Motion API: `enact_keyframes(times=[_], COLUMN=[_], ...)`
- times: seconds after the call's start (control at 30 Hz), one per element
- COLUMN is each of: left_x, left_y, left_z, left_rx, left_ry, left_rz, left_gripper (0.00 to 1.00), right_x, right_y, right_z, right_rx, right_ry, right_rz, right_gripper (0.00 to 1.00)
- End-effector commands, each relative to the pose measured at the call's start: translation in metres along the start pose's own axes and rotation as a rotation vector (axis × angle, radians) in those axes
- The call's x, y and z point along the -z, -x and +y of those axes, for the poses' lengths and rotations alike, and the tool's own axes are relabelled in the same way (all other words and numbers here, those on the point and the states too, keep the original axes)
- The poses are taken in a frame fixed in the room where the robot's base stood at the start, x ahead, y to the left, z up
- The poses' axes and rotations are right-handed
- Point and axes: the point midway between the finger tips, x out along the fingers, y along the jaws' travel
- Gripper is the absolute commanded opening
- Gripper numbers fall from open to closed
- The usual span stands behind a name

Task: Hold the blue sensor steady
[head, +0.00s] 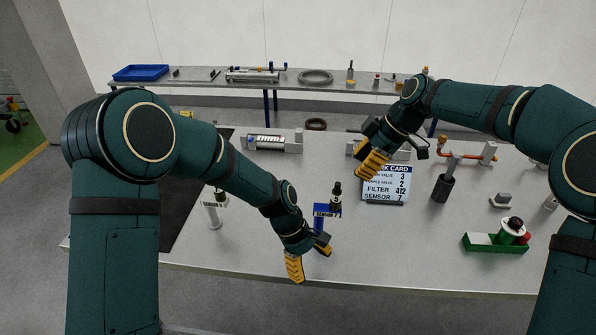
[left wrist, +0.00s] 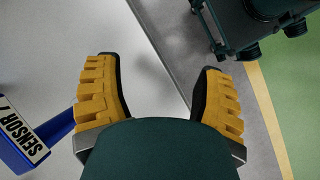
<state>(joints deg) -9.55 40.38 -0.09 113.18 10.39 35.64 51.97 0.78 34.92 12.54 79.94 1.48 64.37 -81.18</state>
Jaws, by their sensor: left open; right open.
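The blue sensor stand (head: 326,211) carries a label reading SENSOR and stands near the table's front edge, with a dark, brass-banded part (head: 336,193) upright above it. In the left wrist view, the blue stand (left wrist: 50,145) shows at the left edge, outside the fingers. My left gripper (head: 308,258) is open, fingers pointing down, just in front of the stand near the edge. Its yellow fingertips (left wrist: 160,95) have nothing between them. I cannot tell whether it touches the stand. My right gripper (head: 372,160) is open above the task card, partly covering it.
The task card (head: 385,190) stands behind the sensor. A green tray (head: 495,246) with a red and black part is at the right. A dark cylinder holder (head: 442,188) stands between them. A white stand (head: 214,212) is at the left.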

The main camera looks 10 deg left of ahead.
Motion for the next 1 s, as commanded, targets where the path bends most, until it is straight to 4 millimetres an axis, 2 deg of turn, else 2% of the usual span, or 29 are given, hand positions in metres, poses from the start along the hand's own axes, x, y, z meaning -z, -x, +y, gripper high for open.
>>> enact_keyframes(times=[0.03,0.2,0.4,0.53,0.63,0.73,0.87,1.0], left_x=[0.004,0.026,0.045,0.052,0.054,0.056,0.058,0.060], left_y=[0.018,0.080,0.145,0.172,0.181,0.179,0.164,0.140], left_z=[0.018,0.062,0.092,0.101,0.103,0.104,0.105,0.108], left_rx=[-0.015,-0.063,-0.116,-0.138,-0.147,-0.147,-0.145,-0.144], left_ry=[0.059,0.289,0.522,0.618,0.655,0.670,0.670,0.669], left_rz=[0.004,0.034,0.070,0.084,0.090,0.091,0.090,0.089], left_gripper=[0.69,0.69,0.69,0.69,0.69,0.69,0.69,0.69], right_x=[0.000,0.000,0.000,0.000,0.000,0.000,0.000,0.000], right_y=[0.000,0.000,0.000,0.000,0.000,0.000,0.000,0.000], right_z=[0.000,0.000,0.000,0.000,0.000,0.000,0.000,0.000], right_rx=[0.000,0.000,0.000,0.000,0.000,0.000,0.000,0.000], right_ry=[0.000,0.000,0.000,0.000,0.000,0.000,0.000,0.000], right_rz=[0.000,0.000,0.000,0.000,0.000,0.000,0.000,0.000], right_gripper=[0.46,0.46,0.46,0.46,0.46,0.46,0.46,0.46])
